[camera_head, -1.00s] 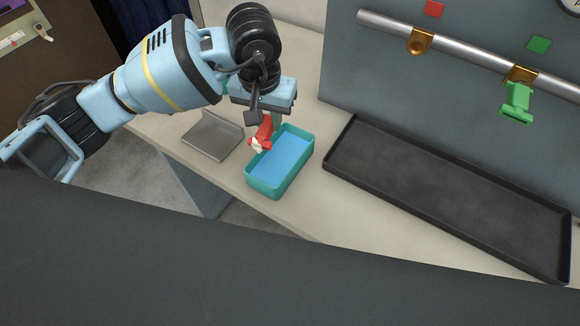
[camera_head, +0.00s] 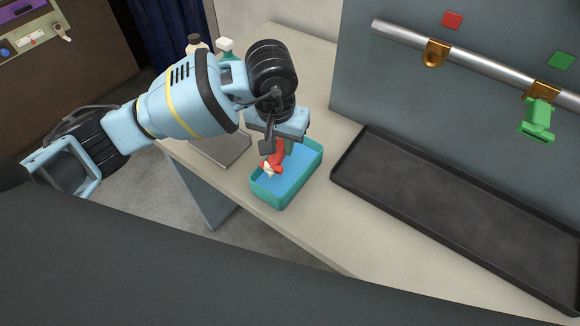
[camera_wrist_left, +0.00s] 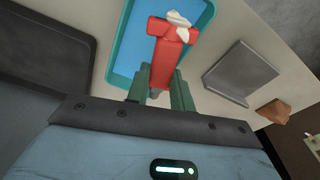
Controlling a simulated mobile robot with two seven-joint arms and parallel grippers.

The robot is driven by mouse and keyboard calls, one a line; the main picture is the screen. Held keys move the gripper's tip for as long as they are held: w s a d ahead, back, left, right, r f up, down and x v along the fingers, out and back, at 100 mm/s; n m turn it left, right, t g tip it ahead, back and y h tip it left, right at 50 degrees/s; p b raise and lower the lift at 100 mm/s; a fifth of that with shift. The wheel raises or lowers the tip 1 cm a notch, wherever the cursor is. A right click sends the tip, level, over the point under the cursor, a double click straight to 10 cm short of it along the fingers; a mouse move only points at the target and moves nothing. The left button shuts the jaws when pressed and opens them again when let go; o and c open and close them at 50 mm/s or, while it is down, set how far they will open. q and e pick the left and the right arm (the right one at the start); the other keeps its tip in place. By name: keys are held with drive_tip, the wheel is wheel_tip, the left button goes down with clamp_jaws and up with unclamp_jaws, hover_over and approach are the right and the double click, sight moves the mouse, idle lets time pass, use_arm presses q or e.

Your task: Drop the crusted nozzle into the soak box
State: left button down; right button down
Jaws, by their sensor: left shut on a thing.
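The crusted nozzle (camera_head: 276,159) is red with a pale crust on its end. My left gripper (camera_head: 283,146) is shut on it and holds it over the soak box. In the left wrist view the red nozzle (camera_wrist_left: 168,50) sits between the green fingers of the gripper (camera_wrist_left: 160,90), its crusted end pointing away. The soak box (camera_head: 287,203) is a teal open tray with blue liquid; its rim also shows in the left wrist view (camera_wrist_left: 116,62). I cannot tell whether the nozzle touches the liquid. My right gripper is not in view.
A grey metal plate with an upright edge (camera_head: 222,150) stands left of the box. A long black tray (camera_head: 455,215) lies to the right. A green nozzle (camera_head: 537,120) hangs from a wall rail (camera_head: 480,62). Two bottles (camera_head: 225,48) stand behind my arm.

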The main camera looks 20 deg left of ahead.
use_arm(q)
drive_tip(key=shift+f, duration=0.8)
drive_tip(key=c, duration=1.1)
unclamp_jaws()
drive_tip(key=shift+c, duration=0.2)
drive_tip(key=shift+s+r, duration=0.25)
drive_tip(key=shift+r, duration=1.75)
drive_tip(key=shift+s+r, duration=0.2)
drive_tip(key=shift+r, duration=1.75)
drive_tip(key=shift+s+f, duration=0.1)
